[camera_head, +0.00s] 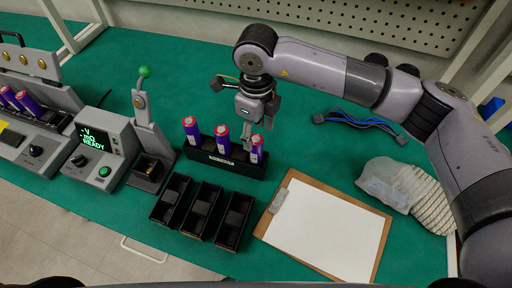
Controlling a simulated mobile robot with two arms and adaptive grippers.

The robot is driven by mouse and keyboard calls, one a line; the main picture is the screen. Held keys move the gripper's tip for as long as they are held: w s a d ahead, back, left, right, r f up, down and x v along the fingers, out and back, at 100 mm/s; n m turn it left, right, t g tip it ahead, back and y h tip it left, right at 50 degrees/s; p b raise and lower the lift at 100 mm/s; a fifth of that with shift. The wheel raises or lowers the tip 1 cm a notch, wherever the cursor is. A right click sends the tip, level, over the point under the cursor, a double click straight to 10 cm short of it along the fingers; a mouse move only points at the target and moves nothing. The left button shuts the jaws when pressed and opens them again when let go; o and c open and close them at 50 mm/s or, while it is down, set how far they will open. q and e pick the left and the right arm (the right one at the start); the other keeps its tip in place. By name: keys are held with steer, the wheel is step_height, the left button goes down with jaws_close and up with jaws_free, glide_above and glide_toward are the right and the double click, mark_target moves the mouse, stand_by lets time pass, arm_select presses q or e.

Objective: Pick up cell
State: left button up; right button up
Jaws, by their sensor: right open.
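Three purple cells with red tops, a left one (191,131), a middle one (222,139) and a right one (257,150), stand upright in a black rack (214,157) in the head view. My right gripper (250,122) points down just behind the rack, near the middle and right cells. It is open, and no cell shows between its fingers. Its fingertips are partly hidden, so I cannot tell whether they touch the right cell. More purple cells (27,103) lie tilted in a grey device at the far left. My left gripper is not in view.
Three black bins (202,211) sit in front of the rack. A tester with a green "READY" display (93,138) and a green-knobbed lever (144,72) stand left. A clipboard (326,228), a bag (390,183), a glove (432,207) and cables (357,120) lie right. Green mat is clear behind the rack.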

mark_target(256, 148)
step_height(256, 148, down, 3)
steer(key=shift+r, duration=0.1)
step_height(256, 148, down, 4)
steer(key=shift+w+f+p, duration=0.1)
steer(key=shift+p, duration=0.95)
steer(key=shift+a+f, duration=0.1)
steer(key=shift+f, duration=0.4)
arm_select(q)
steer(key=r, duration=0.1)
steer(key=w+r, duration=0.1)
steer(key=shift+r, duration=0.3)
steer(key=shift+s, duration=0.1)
arm_select(e)
steer(key=shift+c, duration=0.5)
jaws_close()
